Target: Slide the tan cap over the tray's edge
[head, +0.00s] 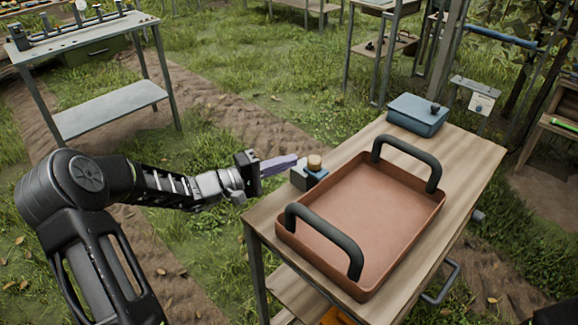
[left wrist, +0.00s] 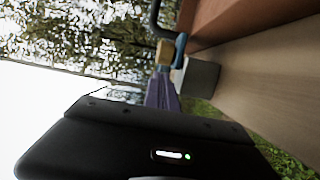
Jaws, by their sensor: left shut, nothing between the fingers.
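The tan cap (head: 314,161) is a small round piece on top of a blue block (head: 316,172) beside the tray's left edge. In the left wrist view the tan cap (left wrist: 163,53) shows ahead of my gripper. The tray (head: 362,213) is reddish brown with two dark arched handles and stands on the wooden table. My left gripper (head: 292,160) has purple fingers, is shut and empty, and points right at the cap, with its tips just short of it. In the left wrist view its fingers (left wrist: 162,93) show too. My right gripper is not in view.
A grey block (head: 300,178) sits by the blue block at the table's left edge. A blue box (head: 417,115) stands at the table's far end. The wooden tabletop (head: 464,170) is clear to the right of the tray. A metal table (head: 100,45) stands at the back left.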

